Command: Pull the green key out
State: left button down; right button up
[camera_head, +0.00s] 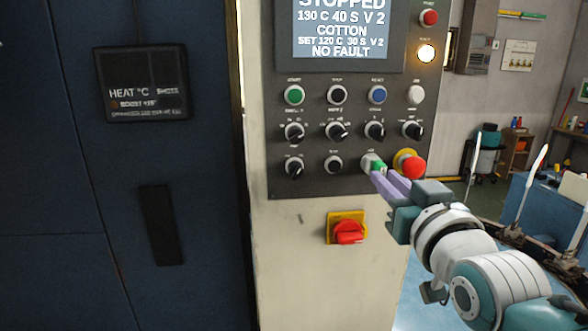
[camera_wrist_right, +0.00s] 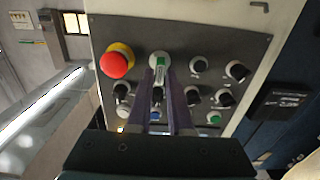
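The green key (camera_head: 379,166) sits in a round pale lock on the dark control panel (camera_head: 318,180), left of a red mushroom button. In the right wrist view the key (camera_wrist_right: 162,68) stands in the lock between my fingertips. My right gripper (camera_head: 383,176) has purple fingers that reach up to the key from the lower right. In the wrist view its fingers (camera_wrist_right: 160,82) lie on either side of the key, close to it. I cannot tell whether they touch it. My left gripper is not in view.
The red mushroom button (camera_head: 413,168) on its yellow ring is close to the right of my fingers. Several black knobs (camera_head: 375,131) are above and left. A red rotary switch (camera_head: 348,232) is below. The screen (camera_head: 341,28) reads STOPPED and NO FAULT.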

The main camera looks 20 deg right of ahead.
jog(key=shift+b+x, duration=0.75)
jog(key=shift+x, duration=0.55)
jog(key=shift+s, duration=0.2)
jog(key=shift+c, duration=0.4)
grip_shut()
